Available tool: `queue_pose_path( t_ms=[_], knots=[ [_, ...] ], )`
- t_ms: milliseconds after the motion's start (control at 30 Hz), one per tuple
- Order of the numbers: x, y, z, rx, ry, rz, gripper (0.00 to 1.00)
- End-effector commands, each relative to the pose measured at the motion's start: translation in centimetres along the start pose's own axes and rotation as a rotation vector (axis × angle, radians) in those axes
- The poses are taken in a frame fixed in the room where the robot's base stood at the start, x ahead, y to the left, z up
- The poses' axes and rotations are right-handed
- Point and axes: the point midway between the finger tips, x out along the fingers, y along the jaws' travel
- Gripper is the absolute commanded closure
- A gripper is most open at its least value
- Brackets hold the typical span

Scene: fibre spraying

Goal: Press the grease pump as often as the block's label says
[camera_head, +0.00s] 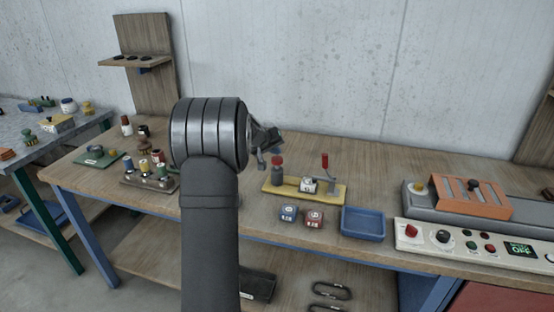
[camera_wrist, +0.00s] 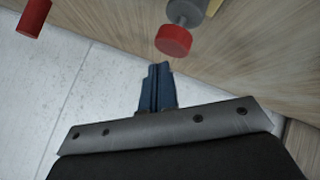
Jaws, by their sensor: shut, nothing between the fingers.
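The likely grease pump (camera_head: 277,174) is a grey cylinder with a red cap, upright at the left of a yellow base (camera_head: 334,197). Its red cap (camera_wrist: 173,40) shows at the top of the wrist view. A white-topped block (camera_head: 309,186) sits on the base, its label too small to read. A blue block (camera_head: 288,213) and a red block (camera_head: 314,219) with pale labels stand in front; I cannot read them clearly. My gripper (camera_head: 268,146) is shut and empty, above and slightly left of the pump, apart from it. It also shows in the wrist view (camera_wrist: 160,70).
A red-handled lever (camera_head: 325,164) stands at the base's right. A blue tray (camera_head: 363,223) is right of the blocks. A control panel (camera_head: 470,243) lies further right. A rack of spools (camera_head: 150,179) is left, partly behind my arm. Bench behind the base is clear.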

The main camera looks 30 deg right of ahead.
Motion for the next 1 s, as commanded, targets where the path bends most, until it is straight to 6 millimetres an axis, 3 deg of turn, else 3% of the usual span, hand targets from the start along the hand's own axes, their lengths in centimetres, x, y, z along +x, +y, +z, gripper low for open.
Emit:
queue_pose_path(
  t_ms=[1000],
  knots=[
    [0.62,-0.41,0.45,0.0,0.0,0.0,1.0]
  ],
)
